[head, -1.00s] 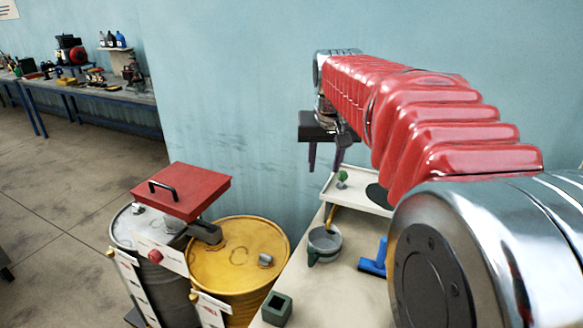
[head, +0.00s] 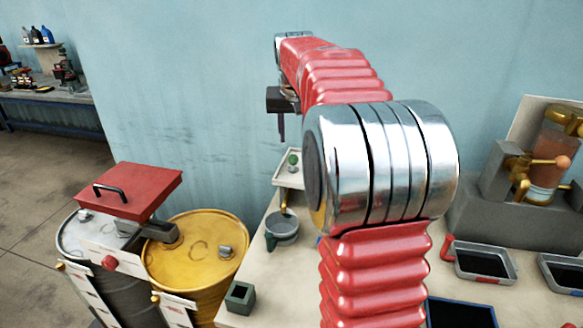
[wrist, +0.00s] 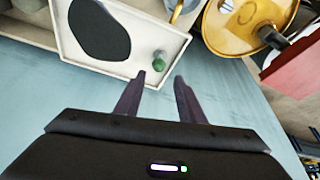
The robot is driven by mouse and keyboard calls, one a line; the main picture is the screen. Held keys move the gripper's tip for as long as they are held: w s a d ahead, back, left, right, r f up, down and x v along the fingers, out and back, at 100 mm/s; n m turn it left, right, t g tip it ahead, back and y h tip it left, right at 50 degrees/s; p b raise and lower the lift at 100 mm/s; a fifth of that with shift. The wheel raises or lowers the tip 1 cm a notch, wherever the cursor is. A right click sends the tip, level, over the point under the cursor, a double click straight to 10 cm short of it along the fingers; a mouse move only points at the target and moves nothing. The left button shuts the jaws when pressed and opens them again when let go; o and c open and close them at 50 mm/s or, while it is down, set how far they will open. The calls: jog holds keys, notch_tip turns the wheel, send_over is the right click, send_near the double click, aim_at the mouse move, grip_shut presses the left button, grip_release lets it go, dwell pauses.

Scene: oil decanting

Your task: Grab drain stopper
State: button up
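A small green-topped stopper (head: 293,160), which looks like the drain stopper, stands on a pale tray (head: 281,182) at the back of the bench. In the wrist view the stopper (wrist: 159,60) is near the tray's edge, beside a dark oval patch. My gripper (wrist: 160,80) is open and empty, with its two dark fingers apart. The stopper appears just beyond the fingertips, roughly in line with the gap, not between them. In the head view my gripper (head: 281,128) hangs above and behind the tray, near the wall.
On the bench are a grey-green mug (head: 284,232), a small green square cup (head: 239,297), shallow black trays (head: 484,264) and a brass-fitted machine (head: 535,170).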

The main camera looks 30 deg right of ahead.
aim_at(293, 158)
jog(key=x, duration=0.7)
jog(key=shift+w+d+f, duration=0.15)
jog(key=shift+f, duration=0.15)
jog(key=shift+x, duration=2.6)
jog(key=c, duration=0.9)
jog(key=shift+o, duration=0.2)
notch_tip(293, 158, up, 10)
